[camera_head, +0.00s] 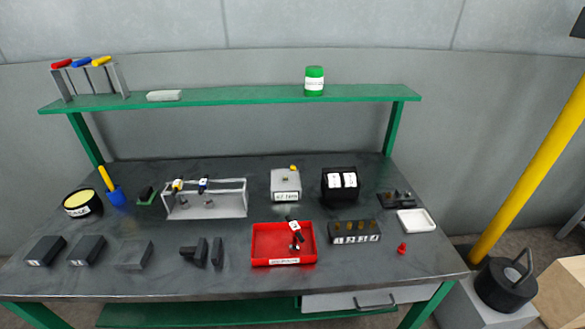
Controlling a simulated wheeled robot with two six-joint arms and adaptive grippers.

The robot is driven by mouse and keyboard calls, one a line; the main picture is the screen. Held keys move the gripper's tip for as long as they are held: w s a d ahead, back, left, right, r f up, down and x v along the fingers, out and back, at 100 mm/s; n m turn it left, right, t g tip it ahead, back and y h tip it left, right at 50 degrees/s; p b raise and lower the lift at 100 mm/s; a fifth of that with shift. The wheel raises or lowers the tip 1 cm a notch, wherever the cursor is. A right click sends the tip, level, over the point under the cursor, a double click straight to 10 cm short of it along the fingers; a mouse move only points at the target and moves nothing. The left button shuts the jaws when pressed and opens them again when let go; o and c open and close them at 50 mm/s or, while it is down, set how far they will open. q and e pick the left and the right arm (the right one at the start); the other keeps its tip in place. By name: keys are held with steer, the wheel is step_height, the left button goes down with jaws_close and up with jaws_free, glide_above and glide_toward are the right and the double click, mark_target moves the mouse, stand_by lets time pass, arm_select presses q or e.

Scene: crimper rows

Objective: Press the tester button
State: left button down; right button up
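A light grey box (285,182) with a white label on its front stands at the middle back of the dark bench; it looks like the tester. A small dark spot shows on its face, perhaps the button, but it is too small to tell. A yellow round part (293,168) shows at its top right. Neither of my grippers is in view, and nothing touches the box.
A red tray (255,244) holding a tool is in front of the grey box. A metal rack (240,200) stands left, a black twin-panel unit (339,184) right. A block with brass pegs (355,238) stands front right. A green shelf (240,97) spans above.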

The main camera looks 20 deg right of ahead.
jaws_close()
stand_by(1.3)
